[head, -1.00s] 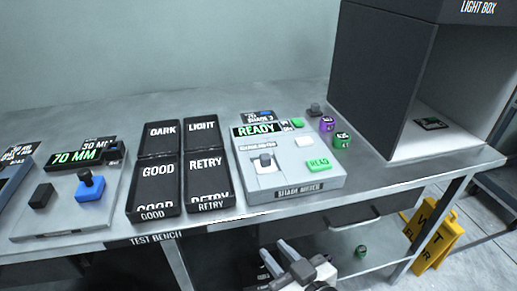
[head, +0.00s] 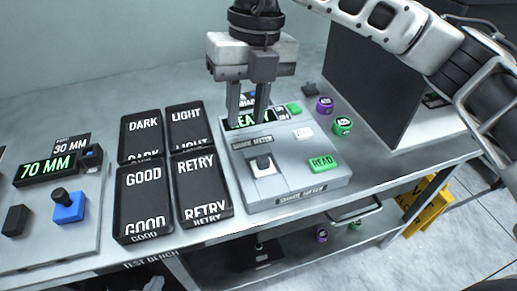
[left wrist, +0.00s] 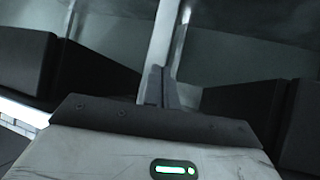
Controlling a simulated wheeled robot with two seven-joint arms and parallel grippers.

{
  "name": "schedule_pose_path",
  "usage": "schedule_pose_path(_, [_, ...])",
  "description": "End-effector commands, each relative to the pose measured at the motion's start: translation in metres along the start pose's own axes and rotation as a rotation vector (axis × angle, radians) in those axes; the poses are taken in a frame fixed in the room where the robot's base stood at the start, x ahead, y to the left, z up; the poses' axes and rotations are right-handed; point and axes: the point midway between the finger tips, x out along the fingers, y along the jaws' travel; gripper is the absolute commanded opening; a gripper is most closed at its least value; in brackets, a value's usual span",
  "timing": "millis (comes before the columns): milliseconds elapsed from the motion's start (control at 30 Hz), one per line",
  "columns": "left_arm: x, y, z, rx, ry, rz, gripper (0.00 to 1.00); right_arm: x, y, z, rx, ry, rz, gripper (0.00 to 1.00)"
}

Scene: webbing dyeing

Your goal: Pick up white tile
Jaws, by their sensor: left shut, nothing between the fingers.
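A small white tile (head: 303,133) lies on the top of the grey shade meter (head: 318,182), right of the meter's lever and behind the green READ button (head: 322,162). My right gripper (head: 247,121) points down over the back of the meter, left of the tile and apart from it. Its two fingers are spread with nothing visible between them, and they partly hide the READY display. Whether the fingertips touch the meter cannot be told. My left gripper (left wrist: 154,98) shows in the left wrist view, its fingers together and empty, against a dark blurred background.
Black trays marked DARK, LIGHT, GOOD and RETRY (head: 202,185) stand left of the meter. Purple and green round pieces (head: 342,125) sit to its right, near the dark light box (head: 370,80). A length gauge (head: 60,215) is at the far left. A yellow floor sign (head: 428,197) stands beyond the bench.

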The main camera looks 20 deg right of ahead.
Motion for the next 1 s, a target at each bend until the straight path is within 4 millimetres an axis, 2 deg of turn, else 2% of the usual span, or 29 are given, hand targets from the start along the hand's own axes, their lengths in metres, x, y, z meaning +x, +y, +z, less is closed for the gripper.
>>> schedule_pose_path(33, [0.000,0.000,-0.001,0.003,0.000,-0.001,0.00,-0.013,-0.012,0.005,0.035,-0.035,-0.064,0.27])
schedule_pose_path(100, [0.000,-0.001,-0.002,0.004,0.001,-0.002,0.00,-0.021,-0.023,0.009,0.071,-0.064,-0.121,0.27])
schedule_pose_path(200, [-0.001,-0.001,-0.003,0.006,0.002,-0.002,0.00,-0.019,-0.031,0.011,0.094,-0.078,-0.156,0.27])
schedule_pose_path(267, [-0.001,-0.001,-0.004,0.006,0.002,-0.002,0.00,-0.010,-0.033,0.012,0.095,-0.078,-0.158,0.27])
schedule_pose_path(600, [-0.006,-0.001,-0.004,0.006,-0.005,-0.003,0.00,0.059,-0.043,0.016,0.090,-0.076,-0.154,0.27])
schedule_pose_path(700, [-0.007,-0.001,-0.001,0.006,-0.015,-0.004,0.00,0.071,-0.045,0.017,0.090,-0.077,-0.153,0.27])
schedule_pose_path(833, [-0.007,-0.001,0.003,0.005,-0.024,-0.005,0.00,0.079,-0.045,0.018,0.089,-0.079,-0.151,0.27])
schedule_pose_path(1000, [-0.013,-0.001,-0.004,0.004,-0.022,-0.007,0.00,0.096,-0.049,0.017,0.090,-0.075,-0.153,0.27])
